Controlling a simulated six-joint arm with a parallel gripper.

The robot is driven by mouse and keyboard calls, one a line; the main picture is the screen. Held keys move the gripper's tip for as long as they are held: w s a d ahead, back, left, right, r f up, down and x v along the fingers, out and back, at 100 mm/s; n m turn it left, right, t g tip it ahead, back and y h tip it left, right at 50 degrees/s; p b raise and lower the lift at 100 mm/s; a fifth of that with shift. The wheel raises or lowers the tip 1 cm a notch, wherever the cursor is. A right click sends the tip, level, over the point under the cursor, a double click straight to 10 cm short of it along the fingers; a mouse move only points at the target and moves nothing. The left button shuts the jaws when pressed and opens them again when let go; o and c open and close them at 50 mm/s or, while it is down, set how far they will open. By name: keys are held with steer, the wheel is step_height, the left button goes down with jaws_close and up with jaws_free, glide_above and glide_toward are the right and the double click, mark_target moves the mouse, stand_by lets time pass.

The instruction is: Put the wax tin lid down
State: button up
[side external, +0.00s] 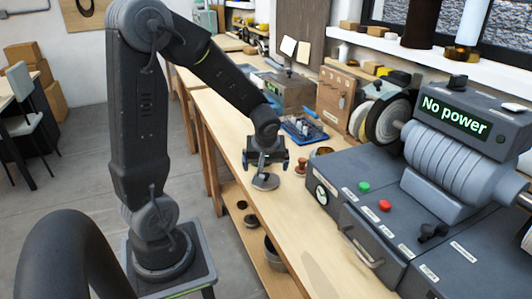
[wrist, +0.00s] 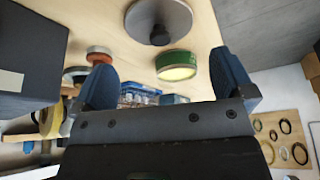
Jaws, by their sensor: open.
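A grey round lid with a dark knob (wrist: 174,14) shows at the top of the wrist view, over the wooden bench top. In the side view a grey disc that looks like this lid (side external: 265,182) is just below my gripper (side external: 266,164), near the bench's left edge. It appears to lie on the bench, though contact is hard to tell. In the wrist view my gripper (wrist: 165,66) has its two blue fingers wide apart, with neither touching the lid. A green tin with pale yellow contents (wrist: 177,65) shows between the fingers, uncovered.
A grey machine reading "No power" (side external: 455,115) fills the right side. The bench strip in front of the lid (side external: 262,208) is clear.

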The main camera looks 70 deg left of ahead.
steer(key=s+d+r+m+t+h, duration=0.2)
steer(key=s+d+r+m, duration=0.3)
steer(key=d, duration=0.4)
steer(key=s+d+r+m+t+h, duration=0.1)
steer(key=s+d+r+m+h, duration=0.1)
steer(key=s+d+r+m, duration=0.3)
steer(key=d+r+m, duration=0.3)
steer(key=d+r, duration=0.1)
steer(key=d, duration=0.1)
steer(key=shift+t, duration=0.4)
